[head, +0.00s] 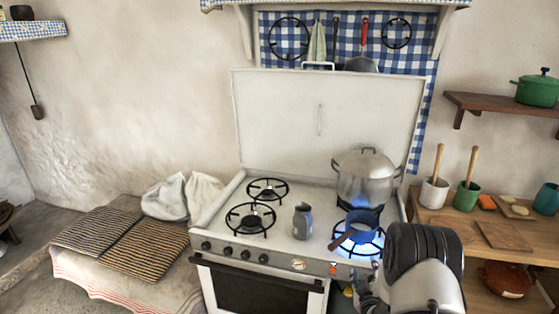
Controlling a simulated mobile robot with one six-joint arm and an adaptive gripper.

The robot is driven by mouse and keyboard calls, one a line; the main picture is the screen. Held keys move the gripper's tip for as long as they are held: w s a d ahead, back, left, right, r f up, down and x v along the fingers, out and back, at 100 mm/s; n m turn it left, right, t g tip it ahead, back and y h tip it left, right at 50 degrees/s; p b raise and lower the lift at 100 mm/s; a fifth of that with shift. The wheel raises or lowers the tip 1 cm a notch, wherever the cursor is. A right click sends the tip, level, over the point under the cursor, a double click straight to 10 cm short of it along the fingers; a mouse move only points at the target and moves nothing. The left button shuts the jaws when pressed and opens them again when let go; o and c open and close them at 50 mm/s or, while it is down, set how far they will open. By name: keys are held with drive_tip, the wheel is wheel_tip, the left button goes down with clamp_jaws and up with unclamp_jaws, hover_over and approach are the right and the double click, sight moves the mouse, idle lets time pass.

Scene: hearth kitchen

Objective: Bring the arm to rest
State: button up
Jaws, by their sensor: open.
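My gripper (362,284) shows at the lower right, in front of the stove's front edge. It is partly hidden by my own wrist and arm (425,255), and I see nothing held in it. The white stove (285,238) stands in the middle with its lid raised. A large lidded metal pot (365,181) stands at the back right, near a blue flame. A small grey pot (303,222) stands between the left and right burners.
The two left burners (251,217) are bare. A wooden counter (450,222) at right bears utensil crocks (434,193), a board (503,235) and a blue cup (547,199). A shelf (490,104) with a green pot (537,90) hangs above. Striped cushions (147,254) and white sacks (165,199) lie left.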

drive_tip(key=a+r+m+g+y, duration=0.1)
drive_tip(key=a+r+g, duration=0.15)
drive_tip(key=r, duration=0.85)
drive_tip(key=s+a+r+m+g+y, duration=0.1)
drive_tip(key=s+a+r, duration=0.2)
drive_tip(key=s+r, duration=0.2)
drive_tip(key=s+a+r+m+g, duration=0.1)
drive_tip(key=s+a+r, duration=0.2)
drive_tip(key=s+r, duration=0.2)
drive_tip(key=s+a+r+m+g, duration=0.1)
drive_tip(key=s+a+r+g, duration=0.1)
drive_tip(key=s, duration=1.3)
drive_tip(key=s+a+r+m+g+y, duration=0.1)
drive_tip(key=s+a+r+m+g, duration=0.1)
drive_tip(key=s, duration=1.3)
drive_tip(key=shift+s+a+r+g, duration=0.35)
drive_tip(key=shift+a+r+g, duration=0.35)
drive_tip(key=shift+a+g, duration=0.25)
